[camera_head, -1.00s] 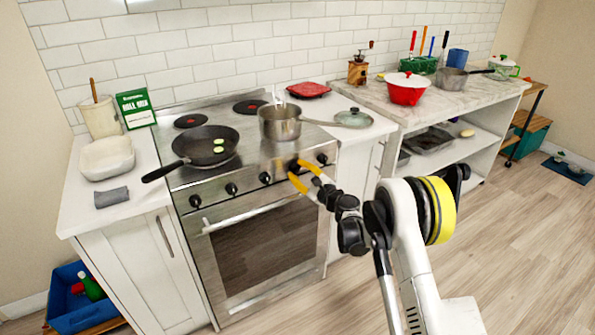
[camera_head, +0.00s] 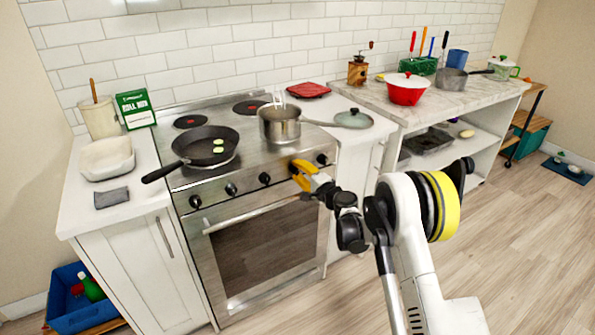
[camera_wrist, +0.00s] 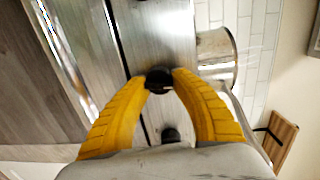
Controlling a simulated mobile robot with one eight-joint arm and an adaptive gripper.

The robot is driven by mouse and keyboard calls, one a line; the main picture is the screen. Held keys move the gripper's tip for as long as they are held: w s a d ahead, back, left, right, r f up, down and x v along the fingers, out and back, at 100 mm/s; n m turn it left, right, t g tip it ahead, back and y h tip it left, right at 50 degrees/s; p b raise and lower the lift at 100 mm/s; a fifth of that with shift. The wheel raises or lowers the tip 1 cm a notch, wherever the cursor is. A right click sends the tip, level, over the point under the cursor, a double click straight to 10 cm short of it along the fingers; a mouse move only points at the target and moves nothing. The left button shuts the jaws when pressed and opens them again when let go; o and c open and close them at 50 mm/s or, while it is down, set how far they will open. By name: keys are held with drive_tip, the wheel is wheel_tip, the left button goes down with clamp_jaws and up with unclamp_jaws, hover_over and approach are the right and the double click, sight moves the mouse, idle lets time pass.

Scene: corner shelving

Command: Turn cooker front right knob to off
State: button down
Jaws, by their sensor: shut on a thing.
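The cooker (camera_head: 262,250) has a steel front with a row of black knobs below the hob. My gripper (camera_head: 297,169) has its yellow fingers at the second knob from the right, which they hide in the head view. In the wrist view, the fingertips (camera_wrist: 159,82) close from both sides on this black knob (camera_wrist: 158,78). The rightmost knob (camera_head: 322,159) is free, just right of the fingers. Another knob (camera_wrist: 171,135) shows between the fingers, nearer the palm. The held knob's setting cannot be read.
A steaming saucepan (camera_head: 279,128) stands on the hob above the gripper, its handle pointing right. A black frying pan (camera_head: 200,150) with green slices is at the front left, its handle over the edge. The oven handle (camera_head: 250,214) runs below the knobs. Floor in front is clear.

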drive_tip(key=shift+r+n, duration=0.1)
drive_tip(key=shift+n, duration=0.8)
drive_tip(key=c, duration=1)
unclamp_jaws()
drive_tip(key=v, duration=1.2)
